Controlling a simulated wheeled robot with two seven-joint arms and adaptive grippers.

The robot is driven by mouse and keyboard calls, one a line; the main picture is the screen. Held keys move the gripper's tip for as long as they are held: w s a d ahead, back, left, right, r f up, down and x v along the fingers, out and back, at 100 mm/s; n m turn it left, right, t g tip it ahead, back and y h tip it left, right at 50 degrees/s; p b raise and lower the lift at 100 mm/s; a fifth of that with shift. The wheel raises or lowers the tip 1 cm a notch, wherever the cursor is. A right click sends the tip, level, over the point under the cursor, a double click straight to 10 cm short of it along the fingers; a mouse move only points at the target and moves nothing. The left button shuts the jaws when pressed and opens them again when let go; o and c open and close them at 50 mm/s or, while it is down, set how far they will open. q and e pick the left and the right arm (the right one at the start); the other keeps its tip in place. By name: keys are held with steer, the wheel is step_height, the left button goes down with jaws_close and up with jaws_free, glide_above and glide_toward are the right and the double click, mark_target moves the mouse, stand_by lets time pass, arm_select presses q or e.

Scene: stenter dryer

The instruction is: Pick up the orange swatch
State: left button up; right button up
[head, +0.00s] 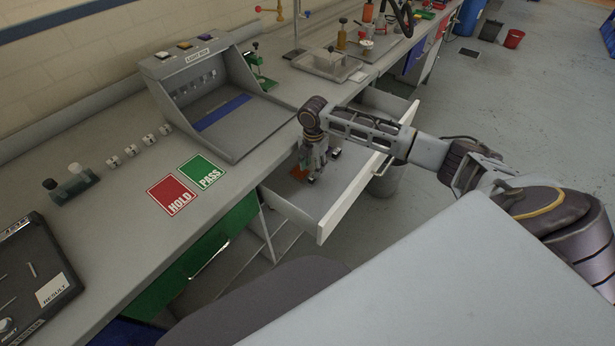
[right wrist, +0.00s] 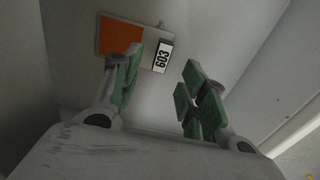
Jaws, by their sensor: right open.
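The orange swatch (right wrist: 118,35) lies flat on the floor of the open drawer in the right wrist view. It is an orange patch on a card with a white tag marked 603 at its right end. In the head view only a bit of orange (head: 299,172) shows beside my right gripper (head: 316,176). My right gripper points down into the drawer (head: 287,209). In the right wrist view its green-padded fingers (right wrist: 160,90) are apart with nothing between them. The left finger overlaps the card's lower edge in the picture. My left gripper is out of view.
The drawer's white front (head: 355,195) and side walls stand close around my right gripper. A grey light box (head: 225,110) stands on the bench to the left, with a red HOLD card (head: 172,194) and a green PASS card (head: 203,172) in front of it.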

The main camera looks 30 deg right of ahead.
mark_target(312, 178)
steer(key=f, duration=0.3)
steer(key=shift+s+a+f, duration=0.2)
steer(key=shift+f, duration=0.8)
jaws_close()
